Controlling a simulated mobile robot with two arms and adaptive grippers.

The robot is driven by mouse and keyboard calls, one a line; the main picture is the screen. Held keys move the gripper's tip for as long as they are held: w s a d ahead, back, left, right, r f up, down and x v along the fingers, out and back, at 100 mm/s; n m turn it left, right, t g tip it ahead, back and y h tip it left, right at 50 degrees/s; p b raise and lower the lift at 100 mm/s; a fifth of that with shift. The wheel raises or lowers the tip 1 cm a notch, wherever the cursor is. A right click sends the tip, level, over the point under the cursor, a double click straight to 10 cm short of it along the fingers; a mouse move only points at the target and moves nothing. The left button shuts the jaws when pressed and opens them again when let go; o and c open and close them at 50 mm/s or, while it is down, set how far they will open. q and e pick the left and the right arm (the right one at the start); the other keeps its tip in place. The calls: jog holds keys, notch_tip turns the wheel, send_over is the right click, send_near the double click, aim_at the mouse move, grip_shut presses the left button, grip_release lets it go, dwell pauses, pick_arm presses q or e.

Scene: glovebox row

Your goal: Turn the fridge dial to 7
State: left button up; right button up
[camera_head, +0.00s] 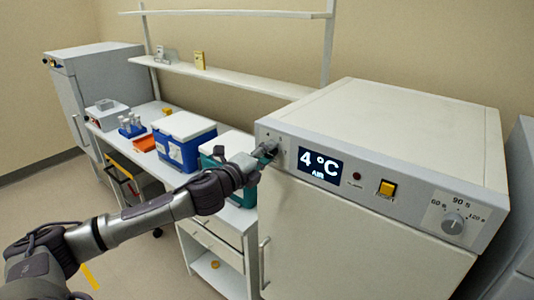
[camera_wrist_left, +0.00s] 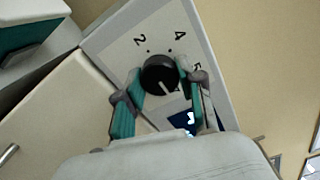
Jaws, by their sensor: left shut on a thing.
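The fridge (camera_head: 345,235) is the large white box on the right, with a grey front panel and a display (camera_head: 321,164) reading 4 °C. My left gripper (camera_head: 268,149) is at the left end of that panel and mostly hides the dial in the head view. In the left wrist view the black round dial (camera_wrist_left: 160,74) sits between the two fingers of my left gripper (camera_wrist_left: 160,78), which is shut on it. The dial's white pointer line slants toward the picture's bottom. Marks 2 and 4 show beside it; a further mark is partly hidden by a finger. My right gripper is not in view.
A yellow switch (camera_head: 386,188) and a timer knob (camera_head: 453,223) marked 60, 90 s and 120 are farther right on the panel. A blue cool box (camera_head: 184,140) and a green box stand on the bench left of the fridge. The fridge door handle (camera_head: 264,262) sticks out below.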

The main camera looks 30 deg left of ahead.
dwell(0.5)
pick_arm(q)
jog(key=o, duration=1.1)
jog(key=shift+o, duration=0.2)
jog(key=s, duration=1.2)
jog(key=shift+a, duration=0.4)
jog(key=shift+f, duration=0.1)
